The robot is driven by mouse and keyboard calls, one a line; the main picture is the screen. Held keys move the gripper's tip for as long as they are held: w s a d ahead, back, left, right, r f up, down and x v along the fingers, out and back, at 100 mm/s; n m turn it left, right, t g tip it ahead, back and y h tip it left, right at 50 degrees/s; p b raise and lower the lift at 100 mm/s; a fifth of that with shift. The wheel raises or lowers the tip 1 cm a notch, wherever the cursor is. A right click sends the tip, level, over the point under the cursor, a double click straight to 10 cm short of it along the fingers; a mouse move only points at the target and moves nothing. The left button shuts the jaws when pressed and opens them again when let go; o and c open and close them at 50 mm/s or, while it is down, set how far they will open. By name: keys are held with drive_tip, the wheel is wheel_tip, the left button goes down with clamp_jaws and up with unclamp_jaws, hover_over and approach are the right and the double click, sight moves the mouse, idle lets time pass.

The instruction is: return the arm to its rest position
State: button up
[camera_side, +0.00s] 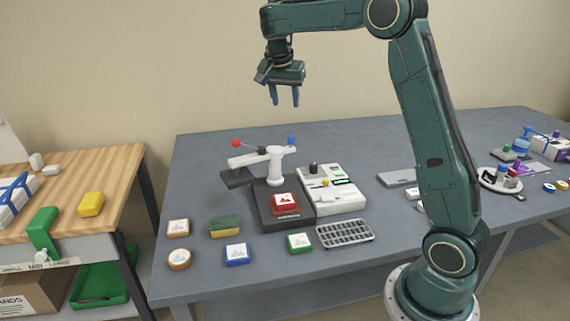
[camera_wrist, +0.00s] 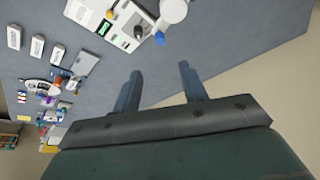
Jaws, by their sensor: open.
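My gripper (camera_side: 285,96) is raised well above the grey table (camera_side: 400,250) in the side view, with its blue fingers pointing down. The fingers are apart and nothing is between them. It hangs behind and above the white press (camera_side: 275,165), which has a red knob and a blue knob and stands on a dark base. In the wrist view my gripper (camera_wrist: 160,85) shows two separated fingers over bare grey table.
A red block (camera_side: 285,203) sits on the dark base, beside a white control box (camera_side: 335,190). Several small blocks, a sponge (camera_side: 225,226) and a grey rack (camera_side: 345,233) lie in front. A wooden side table (camera_side: 110,190) stands left. The air around my gripper is clear.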

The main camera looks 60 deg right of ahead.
idle(0.3)
drive_tip(key=s+a+r+n+t+y, duration=0.1)
drive_tip(key=s+a+r+n+t, duration=0.35)
drive_tip(key=s+a, duration=0.75)
drive_tip(key=s+a+f+n+y, duration=0.1)
drive_tip(key=s+a+f+n, duration=0.2)
drive_tip(key=s+a+n, duration=0.2)
drive_tip(key=s+a+f+n+y, duration=0.2)
drive_tip(key=s+a+n, duration=0.3)
drive_tip(key=s, duration=0.6)
drive_tip(key=shift+s+a+f+n, duration=0.2)
drive_tip(key=shift+a+f+n, duration=0.15)
drive_tip(key=shift+f, duration=0.35)
